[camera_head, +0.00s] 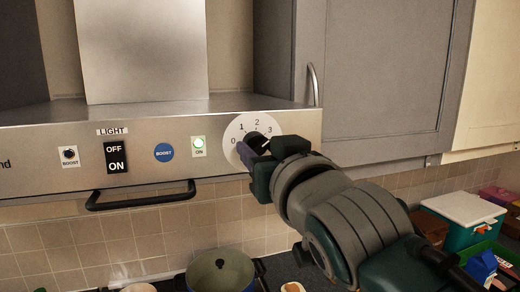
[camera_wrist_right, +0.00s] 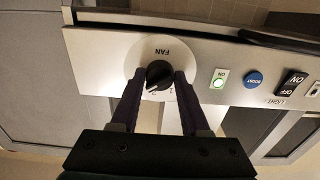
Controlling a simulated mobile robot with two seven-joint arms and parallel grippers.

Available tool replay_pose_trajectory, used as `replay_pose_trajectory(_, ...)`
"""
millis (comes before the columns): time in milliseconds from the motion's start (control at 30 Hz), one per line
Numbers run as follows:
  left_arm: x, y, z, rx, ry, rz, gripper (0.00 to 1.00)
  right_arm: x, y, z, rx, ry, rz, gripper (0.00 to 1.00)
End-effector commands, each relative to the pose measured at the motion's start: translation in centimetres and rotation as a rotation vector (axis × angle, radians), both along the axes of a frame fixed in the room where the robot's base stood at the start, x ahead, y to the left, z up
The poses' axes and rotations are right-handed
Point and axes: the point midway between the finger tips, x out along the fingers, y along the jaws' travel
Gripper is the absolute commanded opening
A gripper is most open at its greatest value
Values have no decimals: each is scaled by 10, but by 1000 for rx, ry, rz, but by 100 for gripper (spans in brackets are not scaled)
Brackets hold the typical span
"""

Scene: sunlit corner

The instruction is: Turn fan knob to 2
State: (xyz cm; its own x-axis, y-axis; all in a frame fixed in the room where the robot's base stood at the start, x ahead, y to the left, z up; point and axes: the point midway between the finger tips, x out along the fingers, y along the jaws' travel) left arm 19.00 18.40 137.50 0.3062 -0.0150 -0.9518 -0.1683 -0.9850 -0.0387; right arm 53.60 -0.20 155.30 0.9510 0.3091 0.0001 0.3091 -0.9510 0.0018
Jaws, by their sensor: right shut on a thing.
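The fan knob (camera_head: 256,139) is black and sits on a round white dial (camera_head: 235,130) at the right of the steel hood's front panel. The dial shows 0, 1, 2 and 3 in the head view. My right gripper (camera_head: 258,149) is at the knob, its purple fingers shut on it. In the right wrist view the fingers of the right gripper (camera_wrist_right: 158,78) stand on both sides of the knob (camera_wrist_right: 158,72), with the word FAN upside down beyond it. My left gripper is not in view.
The hood panel (camera_head: 30,150) also has a lit ON button (camera_head: 199,146), a blue boost button (camera_head: 164,152) and a light switch (camera_head: 115,157). A black handle bar (camera_head: 140,200) hangs below. A lidded pot (camera_head: 220,272) stands underneath. Grey cabinet doors (camera_head: 385,75) are at the right.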

Motion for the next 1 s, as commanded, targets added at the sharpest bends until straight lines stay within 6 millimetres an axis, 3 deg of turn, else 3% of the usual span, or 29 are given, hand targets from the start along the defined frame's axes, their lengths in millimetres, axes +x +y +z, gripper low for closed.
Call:
replay_pose_trajectory(367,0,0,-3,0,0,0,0,0,-1,-1,-133,-42,0,0)
replay_pose_trajectory(1000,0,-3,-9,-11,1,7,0,0,-1,0,-609,-198,0,0)
